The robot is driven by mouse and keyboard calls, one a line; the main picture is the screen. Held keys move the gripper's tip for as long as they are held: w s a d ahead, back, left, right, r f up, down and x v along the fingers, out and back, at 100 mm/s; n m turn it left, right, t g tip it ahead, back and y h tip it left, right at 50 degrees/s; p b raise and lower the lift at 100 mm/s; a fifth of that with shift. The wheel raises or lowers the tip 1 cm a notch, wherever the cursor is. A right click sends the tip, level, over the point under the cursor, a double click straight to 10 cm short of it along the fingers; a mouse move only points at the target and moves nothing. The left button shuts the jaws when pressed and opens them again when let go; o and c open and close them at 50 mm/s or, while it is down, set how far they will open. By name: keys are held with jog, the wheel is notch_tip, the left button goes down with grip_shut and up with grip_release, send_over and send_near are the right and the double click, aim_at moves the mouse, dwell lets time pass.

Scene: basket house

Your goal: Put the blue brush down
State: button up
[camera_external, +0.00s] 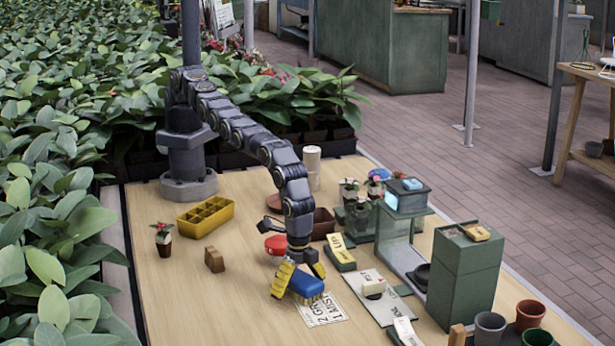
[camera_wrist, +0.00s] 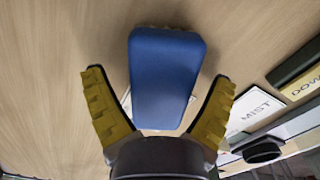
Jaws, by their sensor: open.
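The blue brush (camera_external: 307,284) has a blue back with pale bristles below. In the wrist view the blue back of the brush (camera_wrist: 166,78) lies between and beyond the yellow fingers. My gripper (camera_external: 301,279) is open, low over the brush, with a finger on either side. In the wrist view my gripper (camera_wrist: 160,105) shows gaps between both fingers and the brush.
A yellow compartment tray (camera_external: 205,217), a brown block (camera_external: 214,259) and a small potted plant (camera_external: 162,238) stand to the left. A red round object (camera_external: 276,245) is behind the gripper. Green stands and a tall green box (camera_external: 464,275) crowd the right. The front left table is clear.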

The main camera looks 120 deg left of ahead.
aim_at(300, 276)
notch_tip(300, 276, up, 13)
dwell(0.5)
